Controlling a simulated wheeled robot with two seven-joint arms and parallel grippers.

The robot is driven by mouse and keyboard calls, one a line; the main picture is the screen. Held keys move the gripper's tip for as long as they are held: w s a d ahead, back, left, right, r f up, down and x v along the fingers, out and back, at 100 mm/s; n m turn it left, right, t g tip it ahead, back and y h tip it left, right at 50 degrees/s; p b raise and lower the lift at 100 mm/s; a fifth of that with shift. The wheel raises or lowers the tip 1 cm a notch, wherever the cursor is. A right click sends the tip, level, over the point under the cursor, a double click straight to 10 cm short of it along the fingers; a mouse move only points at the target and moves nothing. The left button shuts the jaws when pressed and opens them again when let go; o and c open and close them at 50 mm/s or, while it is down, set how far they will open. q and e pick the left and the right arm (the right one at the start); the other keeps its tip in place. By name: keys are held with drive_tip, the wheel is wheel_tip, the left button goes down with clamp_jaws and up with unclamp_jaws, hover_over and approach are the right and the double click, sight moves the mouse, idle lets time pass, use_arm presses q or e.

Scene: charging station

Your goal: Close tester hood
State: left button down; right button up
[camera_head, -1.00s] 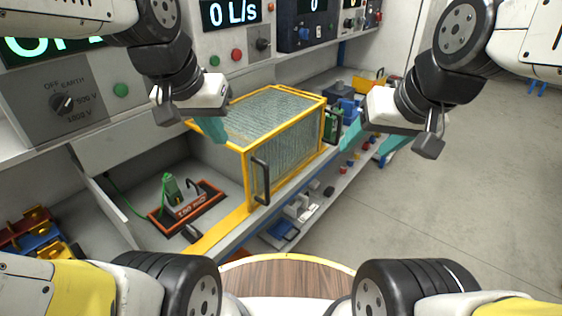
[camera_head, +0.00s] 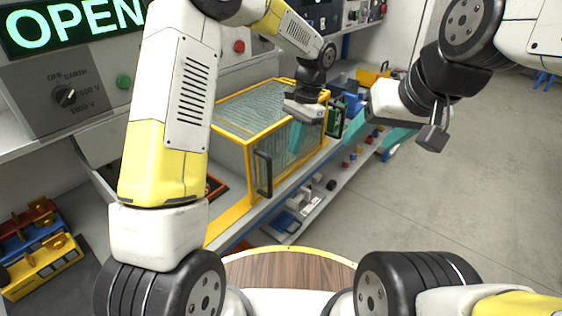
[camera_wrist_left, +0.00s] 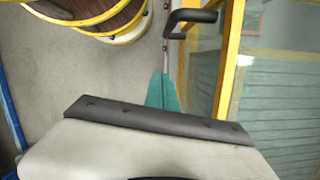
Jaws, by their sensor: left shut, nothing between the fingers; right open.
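The tester hood (camera_head: 232,124) is a yellow-framed box with clear, ribbed panels on the bench in the head view. A black handle (camera_head: 263,174) is on its near front side and a second dark handle stands at its far end (camera_head: 338,121). My left gripper (camera_head: 297,137) is shut and empty, in front of the hood's long front panel, between the two handles. In the left wrist view its teal fingers (camera_wrist_left: 163,92) point toward a black handle (camera_wrist_left: 190,18), apart from it, with the hood frame (camera_wrist_left: 229,62) to their right. My right gripper (camera_head: 378,139) is open, beyond the far handle's right.
A display (camera_head: 72,25) reads OPEN above a panel with a knob. My left arm covers part of the bench. A shelf with small parts (camera_head: 310,205) runs below the hood. A round wooden top (camera_head: 285,270) is in front; clear floor lies right.

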use_arm(q)
drive_tip(key=s+a+f, duration=0.4)
drive_tip(key=f, duration=0.5)
drive_tip(key=shift+a+f, duration=0.35)
drive_tip(key=shift+f, duration=0.05)
drive_tip(key=shift+s+a, duration=0.1)
drive_tip(key=shift+s, duration=0.1)
